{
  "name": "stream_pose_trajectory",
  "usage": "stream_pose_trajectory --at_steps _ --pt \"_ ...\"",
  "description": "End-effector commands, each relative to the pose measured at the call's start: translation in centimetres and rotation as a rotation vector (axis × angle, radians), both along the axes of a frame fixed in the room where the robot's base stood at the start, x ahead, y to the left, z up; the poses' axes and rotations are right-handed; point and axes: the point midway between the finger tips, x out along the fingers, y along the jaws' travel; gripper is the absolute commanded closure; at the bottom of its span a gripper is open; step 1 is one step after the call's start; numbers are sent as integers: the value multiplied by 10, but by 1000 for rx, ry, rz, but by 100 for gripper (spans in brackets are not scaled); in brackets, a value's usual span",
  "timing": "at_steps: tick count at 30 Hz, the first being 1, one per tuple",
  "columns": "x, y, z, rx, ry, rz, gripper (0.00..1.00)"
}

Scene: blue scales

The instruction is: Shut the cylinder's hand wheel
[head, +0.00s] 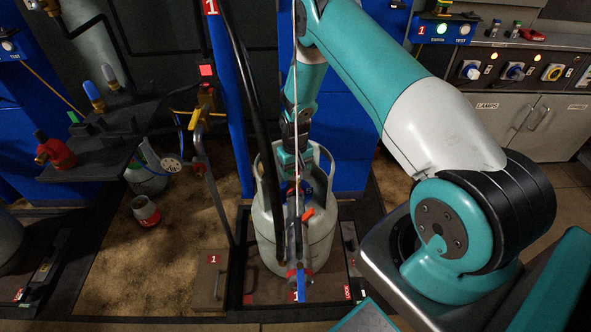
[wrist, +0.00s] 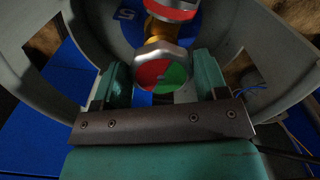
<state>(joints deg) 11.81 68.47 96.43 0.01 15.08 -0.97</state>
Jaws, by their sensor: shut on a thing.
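The grey gas cylinder (head: 266,232) stands upright on the scale in the head view, with a tall open collar around its top. The collar (wrist: 256,40) curves around my gripper in the wrist view. The hand wheel (wrist: 163,72) is a metal-rimmed disc with a red and green face. My gripper (wrist: 162,88) has its two teal fingers on either side of the wheel and is shut on it. In the head view my gripper (head: 293,180) reaches down inside the collar, and the wheel is hidden there.
A black hose (head: 246,90) hangs down in front of the cylinder. A yellow-handled stand (head: 198,120) is to its left. A dark shelf (head: 90,160) with a red fitting (head: 55,152) is further left. A control bench (head: 500,100) is at the back right.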

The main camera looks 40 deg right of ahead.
Motion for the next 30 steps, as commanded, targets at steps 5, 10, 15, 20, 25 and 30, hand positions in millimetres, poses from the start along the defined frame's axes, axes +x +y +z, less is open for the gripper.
stream_pose_trajectory --at_steps 5,10,15,20,25,30 --pt "0 2 0 0 2 -167 57" --pt "0 2 0 0 2 -328 57" --pt "1 3 0 0 2 -489 57" --pt "1 4 0 0 2 -641 57" --pt "2 4 0 1 2 -802 57" --pt "3 5 0 1 2 -959 57"
